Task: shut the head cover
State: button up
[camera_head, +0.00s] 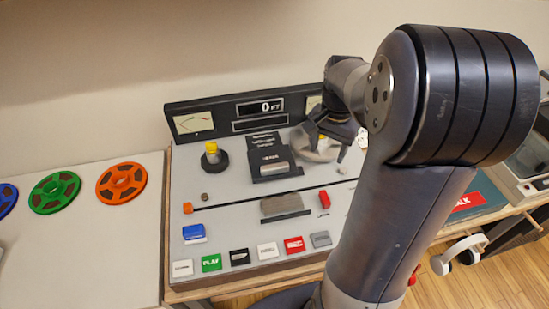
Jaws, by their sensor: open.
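The tape machine (222,189) has a light grey deck and a black meter panel behind it. What seems to be the head cover (264,143) is a black upright plate with white lettering in the middle of the deck. It appears raised behind a black block with a silver piece (274,168); its exact angle is hard to tell. My gripper (328,151) is open, pointing down to the right of the cover and apart from it. It is over a round metal part (307,150) at the deck's right, which it partly hides. I see nothing held between the fingers.
A yellow-topped spindle (211,152) stands left of the cover. A row of coloured keys, including a green one (211,262), lines the front. Orange (121,183) and green (55,192) reels lie on the white surface at left. My arm hides much of the deck's right side.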

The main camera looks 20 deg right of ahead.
aim_at(273, 159)
jog(key=w+a+n+t+b, duration=0.1)
jog(key=w+a+n, duration=0.1)
jog(key=a+n, duration=0.1)
jog(key=w+a+n+t+b, duration=0.1)
jog(key=w+a+n, duration=0.1)
jog(key=w+a, duration=0.1)
jog(key=w+a+r+n+t, duration=0.1)
jog(key=w+a+n, duration=0.1)
jog(key=a+n, duration=0.1)
jog(key=shift+w+a+n+b, duration=0.15)
jog(key=shift+w+a+b, duration=0.05)
jog(key=shift+a, duration=0.25)
jog(key=shift+w+a+n+b, duration=0.15)
jog(key=shift+a+b, duration=0.05)
jog(key=shift+a, duration=0.25)
jog(key=c, duration=0.7)
jog(key=shift+w+a+t, duration=0.15)
jog(key=shift+a+t, duration=0.15)
jog(key=shift+c, duration=1)
jog(key=shift+w+f, duration=0.15)
jog(key=shift+f, duration=0.05)
jog(key=shift+c, duration=0.7)
jog(key=x, duration=0.9)
jog(key=shift+d+f, duration=0.2)
grip_shut()
jog(key=s, duration=0.2)
jog(key=shift+s+r, duration=0.25)
jog(key=shift+s, duration=0.1)
jog(key=shift+s+f, duration=0.1)
jog(key=shift+s, duration=0.5)
